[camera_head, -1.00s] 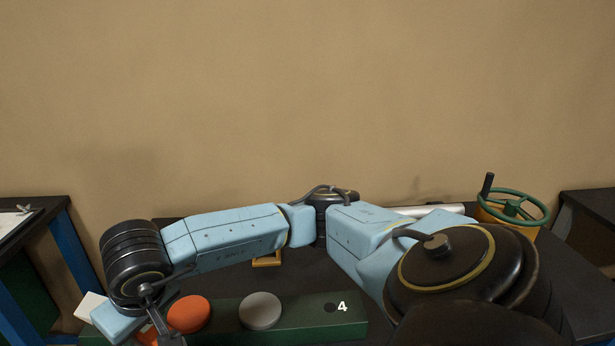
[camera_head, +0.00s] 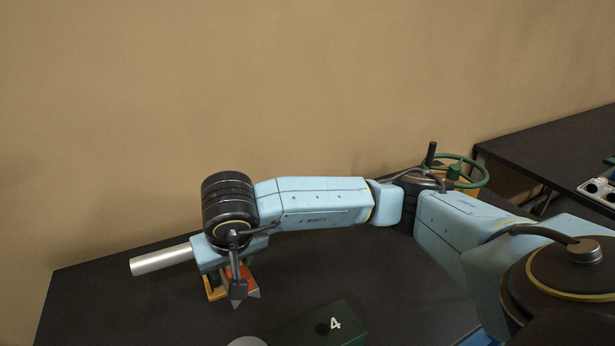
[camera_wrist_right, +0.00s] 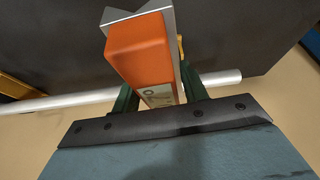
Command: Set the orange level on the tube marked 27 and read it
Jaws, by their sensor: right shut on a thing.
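The orange level (camera_wrist_right: 138,52) is in my right gripper (camera_wrist_right: 158,96) in the right wrist view. It has an orange body, a silver V-shaped foot and a pale face with small marks, too small to read. In the head view a little of the level (camera_head: 246,282) shows under my right wrist, with my right gripper (camera_head: 238,290) around it. A silver tube (camera_head: 160,260) lies level just behind; my arm hides its middle. It crosses behind the level in the wrist view (camera_wrist_right: 75,100). I see no 27 on it, and contact between level and tube cannot be told. My left gripper is out of view.
A green box (camera_head: 310,328) marked 4 stands at the front, with a grey disc (camera_head: 247,342) beside it. A green handwheel (camera_head: 485,172) is at the right. Another dark bench (camera_head: 550,150) stands farther right. The black tabletop (camera_head: 110,300) is clear at the left.

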